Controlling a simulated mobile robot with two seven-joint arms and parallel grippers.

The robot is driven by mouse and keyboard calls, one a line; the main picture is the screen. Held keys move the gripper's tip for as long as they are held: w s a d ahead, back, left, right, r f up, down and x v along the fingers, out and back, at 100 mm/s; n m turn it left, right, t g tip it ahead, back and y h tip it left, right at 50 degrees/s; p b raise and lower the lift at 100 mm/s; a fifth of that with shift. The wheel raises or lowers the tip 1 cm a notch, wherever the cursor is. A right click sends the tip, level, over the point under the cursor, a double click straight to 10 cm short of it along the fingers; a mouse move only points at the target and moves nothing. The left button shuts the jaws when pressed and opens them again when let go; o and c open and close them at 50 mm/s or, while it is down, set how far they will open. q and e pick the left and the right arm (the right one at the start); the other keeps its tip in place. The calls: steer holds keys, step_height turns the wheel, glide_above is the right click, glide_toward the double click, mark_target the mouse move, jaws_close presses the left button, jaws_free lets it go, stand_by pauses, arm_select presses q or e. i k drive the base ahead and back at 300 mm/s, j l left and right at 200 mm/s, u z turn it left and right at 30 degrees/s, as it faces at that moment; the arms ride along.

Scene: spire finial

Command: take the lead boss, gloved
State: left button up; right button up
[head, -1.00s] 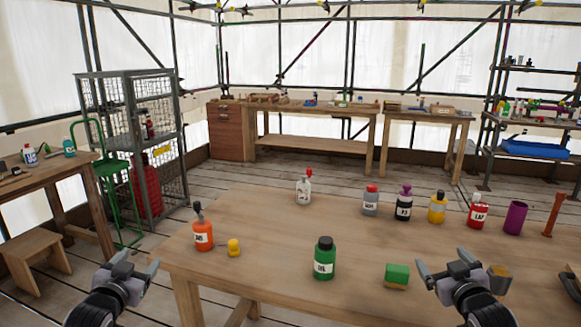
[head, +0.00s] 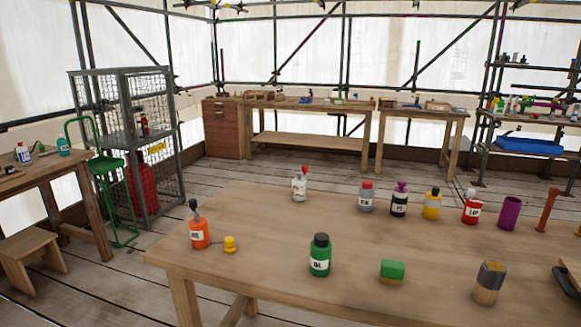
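I cannot pick out a lead boss or gloves for certain in the head view. On the near wooden table (head: 270,225), a block with a dark grey top and wooden lower part (head: 489,283) stands at the right front. A green block on a tan base (head: 392,271) sits left of it. A small yellow knob-like piece (head: 230,244) lies beside an orange bottle (head: 199,233) at the left. A dark, partly cut-off item (head: 568,280) lies at the right edge. Neither of my grippers shows now.
A green bottle (head: 320,257) stands front centre. Along the back are a clear bottle (head: 299,187), grey bottle (head: 366,197), black bottle (head: 399,200), yellow bottle (head: 432,204), red bottle (head: 471,207), purple cup (head: 509,213) and brown post (head: 546,209). A mesh cage (head: 147,140) stands left.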

mark_target(491, 274)
steer(key=z, duration=1.25)
